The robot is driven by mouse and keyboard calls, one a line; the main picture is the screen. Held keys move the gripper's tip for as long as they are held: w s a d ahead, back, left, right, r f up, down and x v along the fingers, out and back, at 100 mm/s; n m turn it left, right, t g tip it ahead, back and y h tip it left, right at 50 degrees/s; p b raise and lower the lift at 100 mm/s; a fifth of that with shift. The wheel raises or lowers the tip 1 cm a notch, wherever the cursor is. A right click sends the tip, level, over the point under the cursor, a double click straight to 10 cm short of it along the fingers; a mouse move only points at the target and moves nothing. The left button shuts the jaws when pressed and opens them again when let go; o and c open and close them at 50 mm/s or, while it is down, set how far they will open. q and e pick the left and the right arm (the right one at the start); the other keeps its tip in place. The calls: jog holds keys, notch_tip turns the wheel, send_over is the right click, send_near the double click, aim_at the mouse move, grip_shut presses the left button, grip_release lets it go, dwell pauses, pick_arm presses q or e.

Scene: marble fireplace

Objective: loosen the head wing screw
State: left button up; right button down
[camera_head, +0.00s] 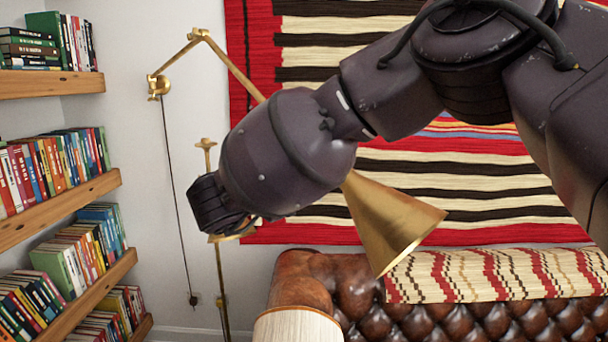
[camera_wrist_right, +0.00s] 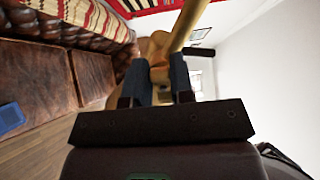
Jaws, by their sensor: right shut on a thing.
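In the right wrist view a brass tube (camera_wrist_right: 184,28) slants up from between the fingers. My right gripper (camera_wrist_right: 160,78) is shut on a small brass part (camera_wrist_right: 160,73) at the tube's lower end. I cannot tell from its shape whether this part is the head wing screw. My left gripper is not in view.
A brass wall lamp arm (camera_head: 197,35) with a hanging cord is at the upper left. Wooden bookshelves (camera_head: 60,203) line the left wall. A brown leather sofa (camera_head: 460,322) stands below a striped wall hanging (camera_head: 500,170). A pale lampshade (camera_head: 298,328) is at the bottom edge.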

dwell(0.5)
jog(key=c, duration=1)
grip_release()
